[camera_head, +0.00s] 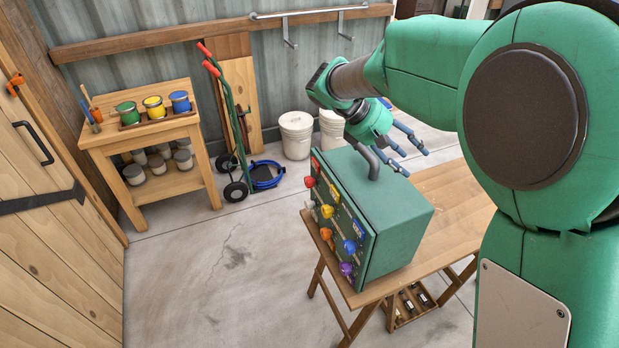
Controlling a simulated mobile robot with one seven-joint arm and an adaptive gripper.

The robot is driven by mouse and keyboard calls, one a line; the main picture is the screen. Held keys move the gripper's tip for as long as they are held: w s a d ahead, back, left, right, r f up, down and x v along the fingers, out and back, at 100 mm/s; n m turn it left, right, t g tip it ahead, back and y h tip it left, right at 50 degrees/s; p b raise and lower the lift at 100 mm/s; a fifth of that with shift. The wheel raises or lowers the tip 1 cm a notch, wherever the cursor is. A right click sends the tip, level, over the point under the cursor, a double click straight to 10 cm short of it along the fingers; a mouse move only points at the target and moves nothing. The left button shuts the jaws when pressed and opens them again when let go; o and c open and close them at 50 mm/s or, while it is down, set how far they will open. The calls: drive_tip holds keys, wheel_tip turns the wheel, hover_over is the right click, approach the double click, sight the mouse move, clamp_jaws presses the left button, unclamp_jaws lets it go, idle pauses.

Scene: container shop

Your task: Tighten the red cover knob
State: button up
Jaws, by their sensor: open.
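A green box (395,222) with a grey handle on top stands on a wooden table. Its front panel faces left and carries a column of coloured knobs. The red knob (310,182) is at the far upper end of that column. Orange, yellow, blue and purple knobs show along the panel as well. My gripper (416,160) is open and empty, above and behind the box's far end, apart from the red knob. Its fingers point to the right, away from the knob panel. Whether the red knob is loose cannot be told.
The wooden table (455,205) has bare top right of the box. A wooden stand (150,135) with paint cans is at the left. A hand truck (228,120) and white buckets (296,135) stand by the back wall. The floor left of the box is clear.

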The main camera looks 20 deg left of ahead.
drive_tip(key=w+a+f+n+t+h+p, duration=0.1)
drive_tip(key=w+a+f+n+t, duration=0.15)
drive_tip(key=a, duration=0.55)
drive_tip(key=w+a+f+n+t+h+p, duration=0.15)
drive_tip(key=a+f, duration=0.25)
drive_tip(key=a, duration=0.4)
drive_tip(key=w+a+f+n+t+h+p, duration=0.1)
drive_tip(key=a+f+n, duration=0.15)
drive_tip(key=a, duration=0.65)
drive_tip(key=s+a+f+n+t, duration=0.2)
drive_tip(key=s+a+f, duration=0.1)
drive_tip(key=a+f, duration=0.6)
drive_tip(key=n+t+p, duration=0.1)
drive_tip(key=n+t, duration=0.1)
approach(306, 183)
drive_tip(key=v, duration=0.3)
drive_tip(key=shift+s+a+f, duration=0.2)
drive_tip(key=shift+a, duration=0.05)
drive_tip(key=shift+w+d, duration=0.15)
drive_tip(key=x, duration=0.6)
drive_tip(key=p+x, duration=0.1)
drive_tip(key=x, duration=0.6)
drive_tip(key=shift+w+d+r, duration=0.15)
drive_tip(key=shift+d+r, duration=0.05)
drive_tip(key=c, duration=1.2)
